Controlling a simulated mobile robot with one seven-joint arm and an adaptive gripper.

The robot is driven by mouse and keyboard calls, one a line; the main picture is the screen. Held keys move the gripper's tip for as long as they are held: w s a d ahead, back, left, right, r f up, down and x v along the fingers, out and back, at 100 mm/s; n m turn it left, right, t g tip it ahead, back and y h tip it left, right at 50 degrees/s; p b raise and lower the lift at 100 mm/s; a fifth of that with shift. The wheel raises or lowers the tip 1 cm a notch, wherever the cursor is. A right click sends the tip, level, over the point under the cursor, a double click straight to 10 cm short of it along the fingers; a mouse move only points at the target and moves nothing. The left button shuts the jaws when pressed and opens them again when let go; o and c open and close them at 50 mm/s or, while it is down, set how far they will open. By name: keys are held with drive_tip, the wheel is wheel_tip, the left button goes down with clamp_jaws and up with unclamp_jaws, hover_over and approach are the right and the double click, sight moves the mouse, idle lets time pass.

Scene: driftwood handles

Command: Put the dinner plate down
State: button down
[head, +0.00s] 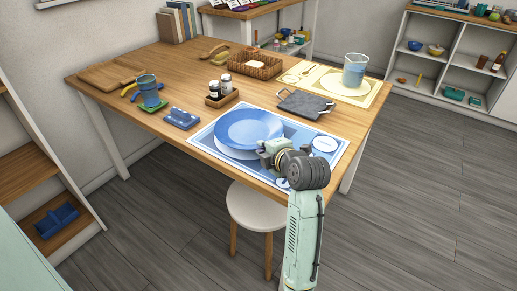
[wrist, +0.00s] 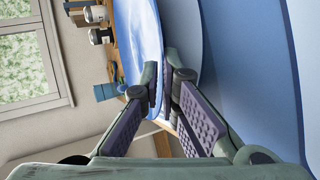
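The blue dinner plate (head: 248,127) is above the blue-and-white placemat (head: 203,138) at the table's near edge, over a paler round plate-like shape (head: 228,153). My gripper (head: 266,149) is at the plate's near right rim. In the wrist view the dinner plate (wrist: 140,35) is seen nearly edge-on, its rim running between the fingertips of my gripper (wrist: 166,84). The fingers close on that rim. A pale round surface (wrist: 184,35) lies just beneath it. Whether the plate touches what is beneath it I cannot tell.
A small round white-and-blue item (head: 325,144) sits at the mat's right. A dark slate board (head: 304,104), a blue patterned block (head: 182,119) and a wooden caddy with jars (head: 221,97) stand around the mat. A yellow mat holds a water glass (head: 355,70). A stool (head: 256,207) stands below.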

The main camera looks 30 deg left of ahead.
drive_tip(key=shift+f, duration=0.1)
drive_tip(key=shift+f, duration=0.2)
drive_tip(key=c, duration=1.8)
unclamp_jaws()
drive_tip(key=shift+r, duration=0.2)
drive_tip(key=b+v, duration=0.1)
drive_tip(key=v, duration=1.1)
drive_tip(key=shift+s+b, duration=0.1)
drive_tip(key=shift+b, duration=0.2)
